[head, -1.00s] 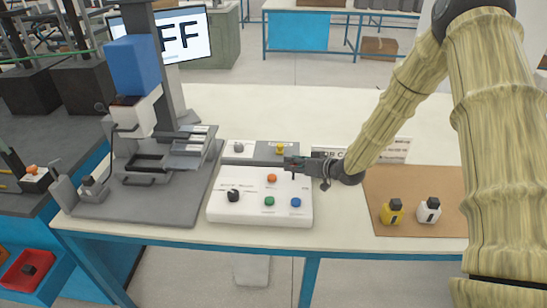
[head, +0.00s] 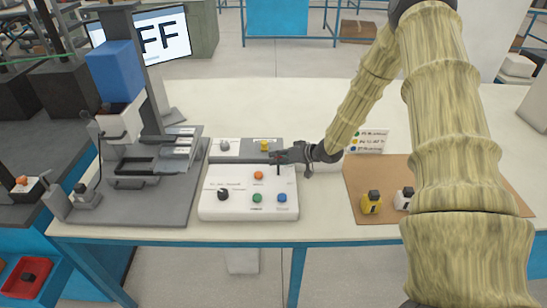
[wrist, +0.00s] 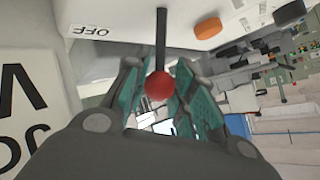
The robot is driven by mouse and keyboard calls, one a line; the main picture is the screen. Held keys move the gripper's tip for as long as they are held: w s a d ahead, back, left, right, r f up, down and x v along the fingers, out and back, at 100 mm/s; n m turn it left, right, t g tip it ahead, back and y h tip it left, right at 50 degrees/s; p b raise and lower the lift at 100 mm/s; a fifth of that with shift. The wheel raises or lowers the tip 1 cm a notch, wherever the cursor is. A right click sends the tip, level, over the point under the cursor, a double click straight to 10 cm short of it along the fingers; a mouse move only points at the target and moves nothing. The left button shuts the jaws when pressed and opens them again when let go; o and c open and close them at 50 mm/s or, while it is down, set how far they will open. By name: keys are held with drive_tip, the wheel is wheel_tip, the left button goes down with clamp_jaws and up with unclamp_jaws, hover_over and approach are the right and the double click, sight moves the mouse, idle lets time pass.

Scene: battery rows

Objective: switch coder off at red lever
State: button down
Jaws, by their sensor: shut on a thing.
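The red lever shows in the wrist view as a red ball (wrist: 158,85) on a thin black rod (wrist: 161,40). My gripper (wrist: 157,90) has its teal finger pads on both sides of the ball and is shut on it. A label reading OFF (wrist: 92,30) lies beside the rod, upside down in this view. In the head view my gripper (head: 276,157) is at the back right of the white control box (head: 232,210). The fingers mostly hide the lever there. The monitor (head: 165,36) shows "FF"; its left part is hidden by a column.
The box also carries an orange button (head: 258,175), a green button (head: 257,198), a blue button (head: 282,198) and a black knob (head: 223,194). A grey machine with a blue block (head: 112,72) stands left.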

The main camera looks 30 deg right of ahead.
drive_tip(key=shift+d, duration=0.1)
drive_tip(key=c, duration=1.1)
unclamp_jaws()
drive_tip(key=shift+w, duration=0.1)
drive_tip(key=shift+c, duration=0.2)
drive_tip(key=v, duration=1.2)
